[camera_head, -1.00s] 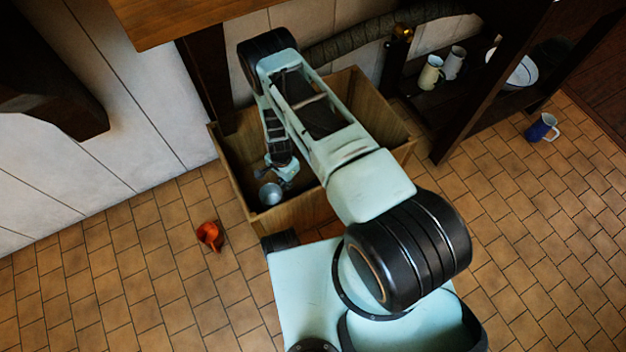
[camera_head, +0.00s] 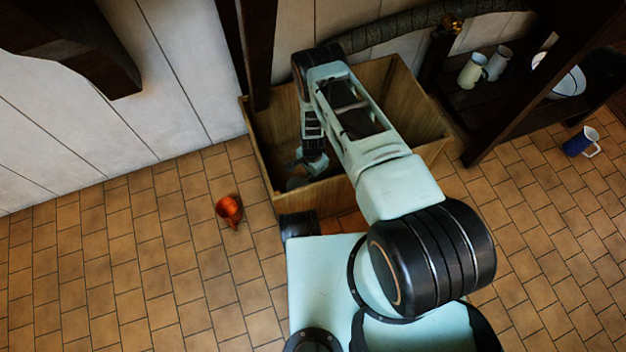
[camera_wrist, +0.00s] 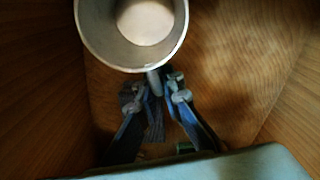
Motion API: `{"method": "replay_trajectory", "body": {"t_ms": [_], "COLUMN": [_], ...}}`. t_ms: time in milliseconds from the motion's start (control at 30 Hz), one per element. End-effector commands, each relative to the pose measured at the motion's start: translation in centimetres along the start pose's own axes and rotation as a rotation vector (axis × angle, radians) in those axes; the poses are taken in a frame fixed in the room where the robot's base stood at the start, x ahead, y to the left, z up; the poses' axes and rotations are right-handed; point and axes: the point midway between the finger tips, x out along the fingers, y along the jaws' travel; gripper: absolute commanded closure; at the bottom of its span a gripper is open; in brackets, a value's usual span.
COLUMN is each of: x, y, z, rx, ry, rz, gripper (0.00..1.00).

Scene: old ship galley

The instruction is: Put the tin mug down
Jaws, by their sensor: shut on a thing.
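The tin mug (camera_wrist: 133,58) is grey metal and shows at the top of the wrist view, its open mouth toward the camera. My gripper (camera_wrist: 158,88) is shut on the mug's handle. In the head view my gripper (camera_head: 312,162) is down inside a wooden crate (camera_head: 408,150), close to its front wall. Only a dim part of the mug (camera_head: 296,183) shows there, behind that wall. The crate's wooden floor (camera_wrist: 225,85) shows beyond the mug in the wrist view. I cannot tell whether the mug touches it.
An orange-red funnel-like thing (camera_head: 229,210) lies on the tiled floor left of the crate. A blue mug (camera_head: 581,142) is on the floor at right. A low shelf at the back right bears a cream jug (camera_head: 472,71), a grey jug (camera_head: 498,62) and a white bowl (camera_head: 566,82).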

Motion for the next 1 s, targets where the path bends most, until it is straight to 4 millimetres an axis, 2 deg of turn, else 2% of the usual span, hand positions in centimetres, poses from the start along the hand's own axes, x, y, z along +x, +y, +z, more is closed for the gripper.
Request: {"method": "replay_trajectory", "body": {"t_ms": [33, 100, 467, 500, 633, 1000], "x": [1.32, 1.90, 2.10, 2.07, 2.05, 1.55], "y": [0.10, -0.02, 0.05, 0.04, 0.03, -0.07], "z": [0.03, -0.03, 0.01, 0.00, 0.00, -0.04], "rx": [0.000, 0.000, 0.000, 0.000, 0.000, 0.000], "ry": [0.000, 0.001, 0.000, 0.000, 0.000, 0.000], "rz": [0.001, 0.000, 0.001, 0.001, 0.001, -0.001], "gripper": [1.00, 1.00, 1.00, 0.90, 0.75, 0.75]}}
